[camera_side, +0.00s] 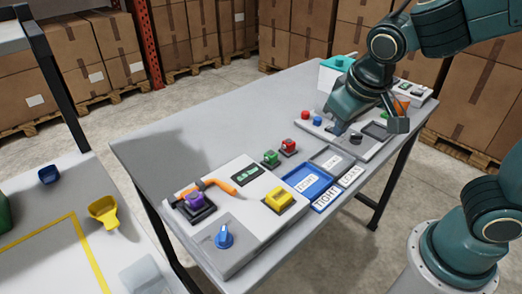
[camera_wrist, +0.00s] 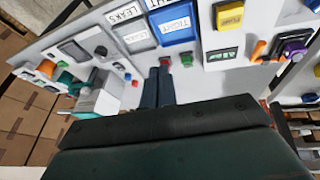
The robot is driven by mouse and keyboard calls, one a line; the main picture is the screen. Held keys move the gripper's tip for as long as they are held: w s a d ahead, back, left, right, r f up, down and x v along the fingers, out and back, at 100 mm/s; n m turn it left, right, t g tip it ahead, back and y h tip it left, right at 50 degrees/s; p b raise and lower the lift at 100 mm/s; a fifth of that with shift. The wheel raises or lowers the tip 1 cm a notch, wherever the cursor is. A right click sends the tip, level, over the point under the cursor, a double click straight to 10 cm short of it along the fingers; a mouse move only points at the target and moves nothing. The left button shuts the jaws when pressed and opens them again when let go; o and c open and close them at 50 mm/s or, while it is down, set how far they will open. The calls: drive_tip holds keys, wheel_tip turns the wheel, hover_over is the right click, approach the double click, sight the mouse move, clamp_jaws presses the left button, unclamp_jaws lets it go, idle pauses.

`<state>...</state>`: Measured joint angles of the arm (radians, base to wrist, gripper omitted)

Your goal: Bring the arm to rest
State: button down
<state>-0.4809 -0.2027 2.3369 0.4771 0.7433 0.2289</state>
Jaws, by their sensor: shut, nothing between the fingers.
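My gripper (camera_side: 338,127) is in the side view, at the lower end of my teal arm over the far right part of the grey table (camera_side: 190,140). It is low, in front of a grey panel (camera_side: 372,148); I cannot tell whether it touches it. In the wrist view, the two dark fingers of my gripper (camera_wrist: 159,68) lie side by side, shut and empty. Their tips point towards a red button block (camera_wrist: 165,60) and a green button block (camera_wrist: 187,61). These blocks also show in the side view, red (camera_side: 288,147) and green (camera_side: 271,158).
A blue tray (camera_side: 331,184) labelled TIGHT and a grey tray (camera_side: 337,160) labelled LEAKS lie on the table. A white console with a blue knob (camera_side: 224,236) and a yellow block (camera_side: 279,200) stands near. A teal-and-white box (camera_side: 328,77) is behind my gripper. The table's left part is clear.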

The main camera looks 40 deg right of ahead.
drive_tip(key=s+d+r+n+t+y, duration=0.1)
drive_tip(key=s+d+r, duration=0.3)
drive_tip(key=s, duration=0.6)
drive_tip(key=shift+s+t+y, duration=0.15)
drive_tip(key=shift+t+y, duration=0.25)
drive_tip(key=shift+y, duration=0.4)
